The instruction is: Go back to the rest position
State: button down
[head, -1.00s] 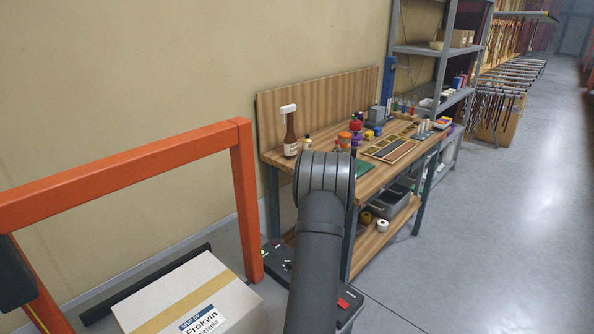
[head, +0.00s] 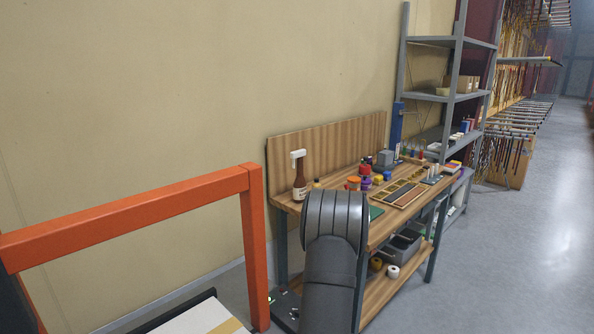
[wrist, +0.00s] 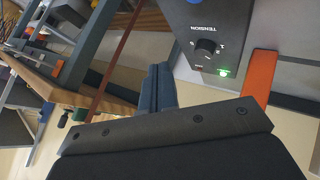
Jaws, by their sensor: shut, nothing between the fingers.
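My gripper (wrist: 157,88) shows in the wrist view, its dark fingers together with nothing between them. Beyond it is a dark unit (wrist: 209,35) with a knob, the word TENSION and a lit green lamp. In the head view my dark arm rises from the bottom middle in front of the wooden workbench (head: 392,214) and hides part of it; my gripper is not seen there.
A spray bottle (head: 299,177), jars and trays stand on the workbench. An orange frame (head: 130,208) stands at the left, with part of a carton (head: 200,318) below it. Grey shelving (head: 450,97) stands behind. The floor (head: 510,260) at the right is clear.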

notch_tip(320, 180, down, 5)
jog(key=shift+r, duration=0.15)
jog(key=s+d+r+m+h, duration=0.15)
jog(key=d+r, duration=0.25)
jog(key=r, duration=0.5)
jog(key=s+d+r+m+h, duration=0.1)
jog(key=s+d+r+m, duration=0.2)
jog(key=r, duration=0.7)
jog(key=s+d+r+m+h, duration=0.1)
jog(key=s+d+r+m, duration=0.15)
jog(key=s+r, duration=0.45)
jog(key=s+d+r+m, duration=0.2)
jog(key=s+r+m, duration=0.1)
jog(key=s+r, duration=0.35)
jog(key=s+a+f+m+g, duration=0.1)
jog(key=s+a, duration=0.3)
jog(key=s, duration=0.5)
jog(key=s+a+f+m+g+y, duration=0.1)
jog(key=s+a+f, duration=0.1)
jog(key=s+a, duration=0.3)
jog(key=s+a+f+m+g+y, duration=0.1)
jog(key=s+a, duration=0.3)
jog(key=s, duration=0.8)
jog(key=shift+s+a+f+g, duration=0.3)
jog(key=shift+a+f+g, duration=0.1)
jog(key=shift+f+g, duration=0.15)
